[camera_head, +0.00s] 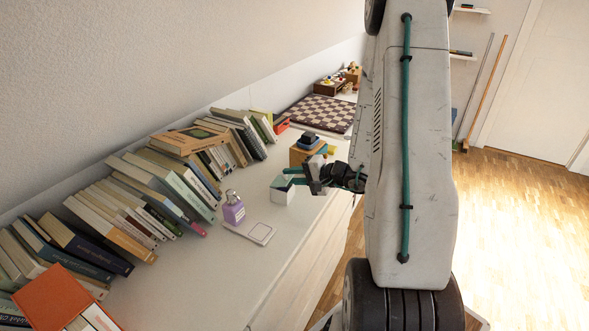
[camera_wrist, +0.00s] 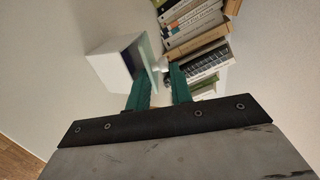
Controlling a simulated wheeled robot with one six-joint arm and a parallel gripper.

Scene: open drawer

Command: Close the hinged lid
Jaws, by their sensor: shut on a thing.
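A small white box (camera_head: 283,194) stands on the white top of a long cabinet, near its front edge. My gripper (camera_head: 290,178) is at the top of the box. In the wrist view its two teal fingers (camera_wrist: 160,84) reach to the lid and are shut on it. The exact contact is partly hidden by the fingers.
Many books (camera_head: 150,190) line the wall. A checkered board (camera_head: 318,113) lies farther back.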

